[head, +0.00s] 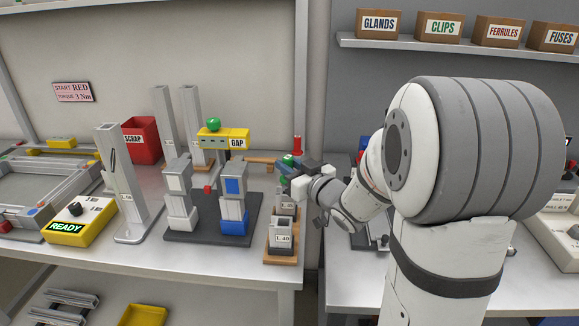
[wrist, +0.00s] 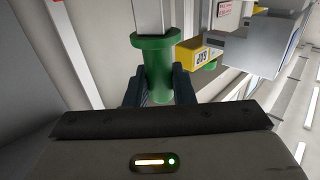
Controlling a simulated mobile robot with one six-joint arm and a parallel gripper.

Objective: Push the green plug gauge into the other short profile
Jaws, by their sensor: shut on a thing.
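My gripper (head: 290,168) is shut on the green plug gauge (head: 287,159), right of the fixture and above the wooden stand. In the wrist view the gauge's green flanged handle (wrist: 158,70) sits between the dark fingers (wrist: 160,92). A pale straight-sided piece extends beyond the flange; I cannot tell where it ends. The gauge is apart from both.
A yellow GAP block (head: 228,138) with a green knob stands behind the right profile. A wooden stand (head: 282,259) with labelled grey blocks is below my gripper. Tall profiles (head: 116,180), a yellow READY box (head: 82,222) and a red SCRAP bin (head: 142,140) stand farther left.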

